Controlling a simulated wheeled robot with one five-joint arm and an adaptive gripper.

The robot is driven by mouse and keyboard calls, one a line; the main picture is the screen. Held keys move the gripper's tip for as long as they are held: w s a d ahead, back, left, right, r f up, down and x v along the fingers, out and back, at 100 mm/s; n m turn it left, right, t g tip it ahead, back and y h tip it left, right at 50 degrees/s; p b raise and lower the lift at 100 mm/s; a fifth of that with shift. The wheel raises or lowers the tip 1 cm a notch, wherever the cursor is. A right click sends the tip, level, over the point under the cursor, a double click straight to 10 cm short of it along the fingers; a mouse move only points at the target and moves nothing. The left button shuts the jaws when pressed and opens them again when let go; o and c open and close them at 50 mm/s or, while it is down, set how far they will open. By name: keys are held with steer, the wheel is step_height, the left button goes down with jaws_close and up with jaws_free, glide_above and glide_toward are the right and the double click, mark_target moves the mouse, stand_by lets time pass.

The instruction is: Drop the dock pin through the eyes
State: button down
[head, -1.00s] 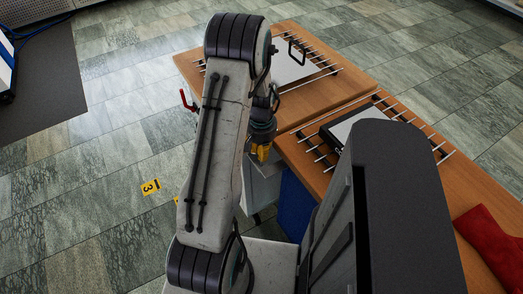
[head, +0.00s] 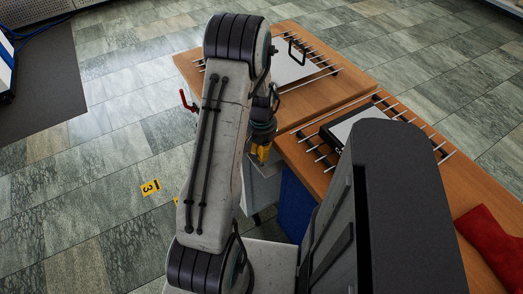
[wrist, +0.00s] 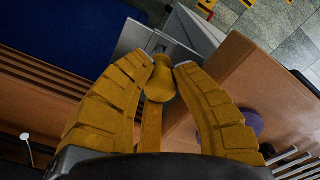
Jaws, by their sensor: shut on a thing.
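My gripper (wrist: 163,78) has its two yellow fingers closed on a yellow pin (wrist: 160,86) with a rounded knob, in the wrist view. The pin's lower part is hidden from me. In the head view my gripper (head: 262,152) hangs beside the gap between the two wooden tables, and the pin cannot be told apart from the fingers there. Grey metal plates (wrist: 137,38) lie beyond the fingertips in the wrist view. I cannot make out the eyes in either view.
The far table (head: 205,78) and near table (head: 318,178) carry racks of pale rods. A blue panel (head: 297,208) stands below the near table. A red cloth (head: 488,236) lies at right. Open floor lies at left.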

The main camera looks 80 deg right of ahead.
steer(key=shift+f+b, duration=1.25)
steer(key=shift+f, duration=0.15)
steer(key=c, duration=1.1)
jaws_free()
steer(key=shift+o, duration=0.2)
steer(key=shift+r, duration=0.1)
step_height(320, 180, up, 11)
steer(key=shift+f, duration=0.1)
steer(key=shift+a+r, duration=0.1)
steer(key=shift+r, duration=0.4)
